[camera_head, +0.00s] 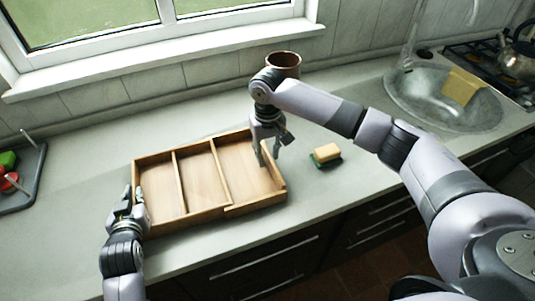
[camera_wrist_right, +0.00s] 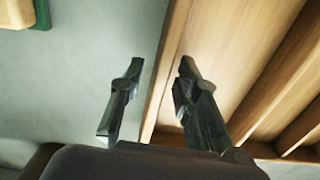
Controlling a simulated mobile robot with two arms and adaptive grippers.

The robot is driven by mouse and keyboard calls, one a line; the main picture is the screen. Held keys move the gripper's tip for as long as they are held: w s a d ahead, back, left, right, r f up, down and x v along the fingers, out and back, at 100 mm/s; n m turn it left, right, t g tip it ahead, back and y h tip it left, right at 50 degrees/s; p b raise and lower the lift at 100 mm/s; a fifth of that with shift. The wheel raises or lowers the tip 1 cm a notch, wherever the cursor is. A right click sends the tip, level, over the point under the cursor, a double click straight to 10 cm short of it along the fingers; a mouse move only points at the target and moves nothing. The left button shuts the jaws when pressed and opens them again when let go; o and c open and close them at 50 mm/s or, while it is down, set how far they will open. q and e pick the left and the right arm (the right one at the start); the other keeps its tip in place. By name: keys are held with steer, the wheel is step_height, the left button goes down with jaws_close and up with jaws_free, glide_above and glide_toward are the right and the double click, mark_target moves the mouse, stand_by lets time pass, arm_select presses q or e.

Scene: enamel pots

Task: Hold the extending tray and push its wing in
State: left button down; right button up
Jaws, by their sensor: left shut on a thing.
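The wooden extending tray (camera_head: 157,186) lies on the counter, with dividers splitting it into three compartments. Its wing (camera_head: 243,166) is the right-hand section, whose front wall stands out in a step from the body. My left gripper (camera_head: 131,196) is shut on the tray's left end wall. My right gripper (camera_head: 269,161) is open at the wing's right end. In the right wrist view the wing's end wall (camera_wrist_right: 170,60) runs between the two open fingers (camera_wrist_right: 155,90), one on the counter side, one on the compartment side. Contact between fingers and wall does not show.
A yellow and green sponge (camera_head: 327,153) lies right of the tray. A brown pot (camera_head: 284,61) stands behind my right gripper. A dark tray (camera_head: 22,190) with red and green items is at far left. The sink (camera_head: 430,98) is at the right.

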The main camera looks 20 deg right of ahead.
steer(key=shift+f, duration=0.4)
jaws_close()
stand_by(0.7)
